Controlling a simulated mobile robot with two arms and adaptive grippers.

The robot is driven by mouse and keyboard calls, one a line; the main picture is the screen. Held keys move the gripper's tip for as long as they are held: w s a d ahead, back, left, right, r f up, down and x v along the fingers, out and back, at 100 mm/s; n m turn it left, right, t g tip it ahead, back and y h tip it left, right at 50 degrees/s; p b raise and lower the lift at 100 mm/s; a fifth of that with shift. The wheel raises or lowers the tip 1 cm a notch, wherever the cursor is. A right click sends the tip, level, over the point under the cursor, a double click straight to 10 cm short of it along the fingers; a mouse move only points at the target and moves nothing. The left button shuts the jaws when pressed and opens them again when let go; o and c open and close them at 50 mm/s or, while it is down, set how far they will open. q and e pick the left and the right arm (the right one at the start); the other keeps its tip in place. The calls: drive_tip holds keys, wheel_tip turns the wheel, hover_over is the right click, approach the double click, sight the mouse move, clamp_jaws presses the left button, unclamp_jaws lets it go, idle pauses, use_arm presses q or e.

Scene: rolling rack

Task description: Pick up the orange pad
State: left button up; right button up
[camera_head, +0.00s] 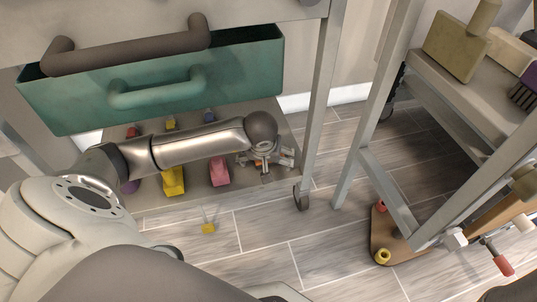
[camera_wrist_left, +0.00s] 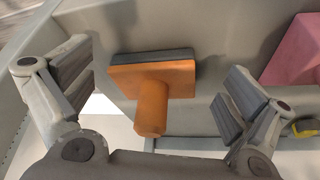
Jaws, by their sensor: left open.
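The orange pad (camera_wrist_left: 152,80) has a dark grey layer along its far edge and an orange round handle pointing towards me in the left wrist view. It lies on a grey shelf surface. My left gripper (camera_wrist_left: 160,95) is open, with one finger on each side of the pad and visible gaps to both. In the head view my left gripper (camera_head: 266,162) is over the right end of the low rack shelf (camera_head: 200,200). There the pad is mostly hidden by the gripper. My right gripper is not in view.
A pink block (camera_head: 219,171) stands left of the gripper, with a yellow block (camera_head: 173,181) further left. A teal drawer (camera_head: 150,90) overhangs the shelf. The rack's upright post (camera_head: 318,105) is close on the right. Another rack (camera_head: 390,110) stands further right.

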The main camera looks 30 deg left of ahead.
use_arm(q)
drive_tip(key=shift+w+a, duration=0.15)
drive_tip(key=shift+w, duration=0.1)
drive_tip(key=w, duration=0.1)
drive_tip(key=w+a+b, duration=0.1)
drive_tip(key=w, duration=0.1)
drive_tip(key=w+a+b, duration=0.1)
drive_tip(key=shift+w+f, duration=0.15)
drive_tip(key=shift+f, duration=0.2)
drive_tip(key=shift+w+a+f+b, duration=0.15)
drive_tip(key=shift+f+b, duration=0.1)
drive_tip(key=shift+b, duration=0.25)
drive_tip(key=c, duration=0.9)
